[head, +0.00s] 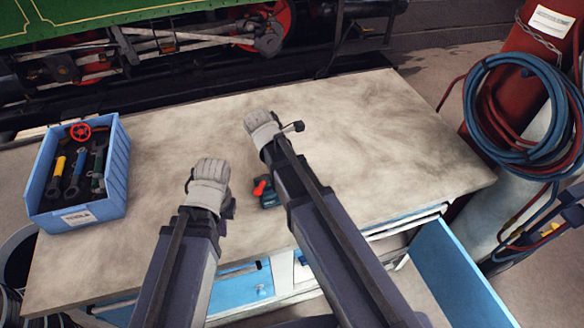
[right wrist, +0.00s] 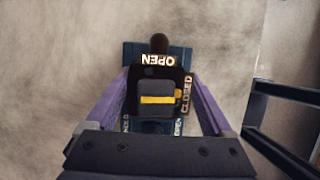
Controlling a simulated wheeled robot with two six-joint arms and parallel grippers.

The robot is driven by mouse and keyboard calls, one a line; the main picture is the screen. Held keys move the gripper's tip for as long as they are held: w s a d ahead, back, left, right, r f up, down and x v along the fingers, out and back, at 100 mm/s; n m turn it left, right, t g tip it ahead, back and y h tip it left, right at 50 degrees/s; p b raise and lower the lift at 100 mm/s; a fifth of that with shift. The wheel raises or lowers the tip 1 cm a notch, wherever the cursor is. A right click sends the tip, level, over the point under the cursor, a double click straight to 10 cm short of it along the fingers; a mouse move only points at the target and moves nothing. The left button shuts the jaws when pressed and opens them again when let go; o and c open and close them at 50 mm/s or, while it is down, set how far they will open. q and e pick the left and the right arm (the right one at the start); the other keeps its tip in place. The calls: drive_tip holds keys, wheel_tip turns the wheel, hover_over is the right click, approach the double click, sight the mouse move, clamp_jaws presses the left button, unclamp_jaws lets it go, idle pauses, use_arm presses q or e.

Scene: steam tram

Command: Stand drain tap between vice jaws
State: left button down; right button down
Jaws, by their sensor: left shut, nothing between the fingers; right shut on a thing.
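My right gripper (head: 265,130) is shut on a dark thing, likely the drain tap (head: 297,127), whose end sticks out to its right. In the right wrist view the tap (right wrist: 158,82) is black with a yellow band, between the fingers of the right gripper (right wrist: 158,90). Plates reading OPEN and CLOSED show around it. A dark blue block (right wrist: 131,52) lies behind it, perhaps the vice; I cannot tell if they touch. My left gripper (head: 210,182) is shut and empty over the bench. No vice jaws show clearly.
A small blue and red thing (head: 265,192) sits on the bench between my arms, partly hidden. A blue tool crate (head: 75,217) stands at the bench's left. The worktop (head: 390,140) is clear at right. A blue drawer (head: 450,275) is open at front right, near coiled hoses (head: 520,110).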

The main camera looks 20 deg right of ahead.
use_arm(q)
drive_tip(key=shift+f+b, duration=0.45)
drive_tip(key=shift+b, duration=0.05)
use_arm(e)
drive_tip(key=shift+s+f, duration=0.1)
drive_tip(key=shift+f, duration=0.35)
idle(1.1)
unclamp_jaws()
wheel_tip(320, 180, up, 7)
drive_tip(key=p, duration=0.7)
drive_tip(key=shift+r, duration=0.1)
use_arm(q)
wheel_tip(320, 180, up, 7)
idle(0.8)
